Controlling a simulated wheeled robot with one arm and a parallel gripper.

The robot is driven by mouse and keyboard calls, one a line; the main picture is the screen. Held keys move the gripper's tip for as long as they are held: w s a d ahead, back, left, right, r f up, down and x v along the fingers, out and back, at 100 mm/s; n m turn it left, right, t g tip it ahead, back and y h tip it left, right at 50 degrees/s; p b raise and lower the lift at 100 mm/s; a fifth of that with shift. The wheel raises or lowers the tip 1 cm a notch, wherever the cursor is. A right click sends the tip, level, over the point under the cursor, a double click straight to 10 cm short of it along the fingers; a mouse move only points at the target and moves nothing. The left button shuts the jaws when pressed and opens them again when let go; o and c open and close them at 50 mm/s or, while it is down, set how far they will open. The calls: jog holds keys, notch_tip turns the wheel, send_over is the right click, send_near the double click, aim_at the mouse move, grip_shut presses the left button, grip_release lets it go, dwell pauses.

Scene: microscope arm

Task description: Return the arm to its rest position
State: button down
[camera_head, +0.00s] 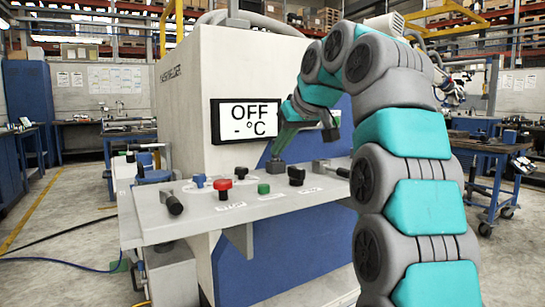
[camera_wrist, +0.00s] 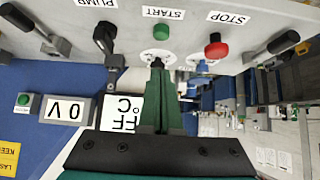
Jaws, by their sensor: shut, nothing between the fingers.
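My arm (camera_head: 405,190), teal and grey, rises at the right of the head view and bends over at the top toward the machine's control shelf. My gripper (camera_head: 279,150) points down in front of the machine's blue front, above the back of the shelf. In the wrist view my gripper (camera_wrist: 158,64) shows its dark green fingers together, with nothing between them. The tips point toward the green START button (camera_wrist: 161,32); they appear apart from it, but the exact gap cannot be told. The display (camera_head: 246,121) reads "OFF - °C".
The shelf (camera_head: 290,205) carries a red STOP button (camera_head: 222,185), a green button (camera_head: 263,188), a blue button (camera_head: 199,180), a black knob (camera_head: 296,175) and levers. A blue workbench (camera_head: 490,160) stands at the right. Open floor (camera_head: 60,225) lies left of the machine, with cables across it.

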jog(key=shift+v, duration=0.9)
jog(key=s+d+f+m+g+h, duration=0.1)
jog(key=s+d+f, duration=0.4)
jog(key=s+f, duration=0.9)
jog(key=s+d+f+m+g+h, duration=0.2)
jog(key=s+d+f+g, duration=0.3)
jog(key=s+f, duration=0.9)
jog(key=s+d+f+m+g+h, duration=0.2)
jog(key=s+d+f, duration=0.3)
jog(key=s+f, duration=0.9)
jog(key=shift+s+d+f+m+g, duration=0.3)
jog(key=shift+s+f+m+g, duration=0.15)
jog(key=shift+m+g, duration=0.35)
